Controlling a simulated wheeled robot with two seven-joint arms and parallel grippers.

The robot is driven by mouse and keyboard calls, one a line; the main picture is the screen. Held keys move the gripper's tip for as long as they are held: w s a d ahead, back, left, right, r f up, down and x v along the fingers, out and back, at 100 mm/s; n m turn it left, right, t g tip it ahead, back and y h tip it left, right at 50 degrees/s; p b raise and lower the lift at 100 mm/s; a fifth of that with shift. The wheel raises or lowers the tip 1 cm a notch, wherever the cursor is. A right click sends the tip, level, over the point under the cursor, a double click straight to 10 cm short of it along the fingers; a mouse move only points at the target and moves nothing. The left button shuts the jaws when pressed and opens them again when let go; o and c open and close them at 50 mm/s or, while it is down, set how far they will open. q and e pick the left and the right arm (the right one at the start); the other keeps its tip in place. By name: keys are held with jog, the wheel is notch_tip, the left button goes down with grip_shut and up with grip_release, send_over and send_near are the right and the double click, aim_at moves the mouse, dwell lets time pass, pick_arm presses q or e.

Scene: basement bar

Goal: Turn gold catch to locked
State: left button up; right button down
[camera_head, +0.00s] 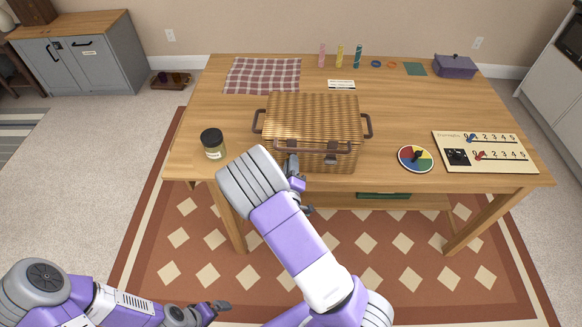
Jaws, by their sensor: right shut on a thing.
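A closed wicker basket (312,118) stands near the front edge of the table, with brown handles on its sides and front. A small greyish catch (330,160) shows on its front face, right of centre. My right gripper (293,168) is at the left part of the basket's front, just under the front handle's left end. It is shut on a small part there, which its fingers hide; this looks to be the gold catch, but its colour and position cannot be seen. My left gripper (220,306) is low at the bottom left, away from the table; its jaw gap is unclear.
A jar (212,144) stands left of the basket. A coloured disc (415,158) and a numbered board (484,152) lie to the right. A checked cloth (262,75), small bottles and a purple box (455,66) are at the back.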

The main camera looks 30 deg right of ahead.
jog(key=m+b, duration=0.5)
jog(key=m, duration=0.5)
jog(key=shift+m, duration=0.7)
jog(key=c, duration=1.1)
grip_release()
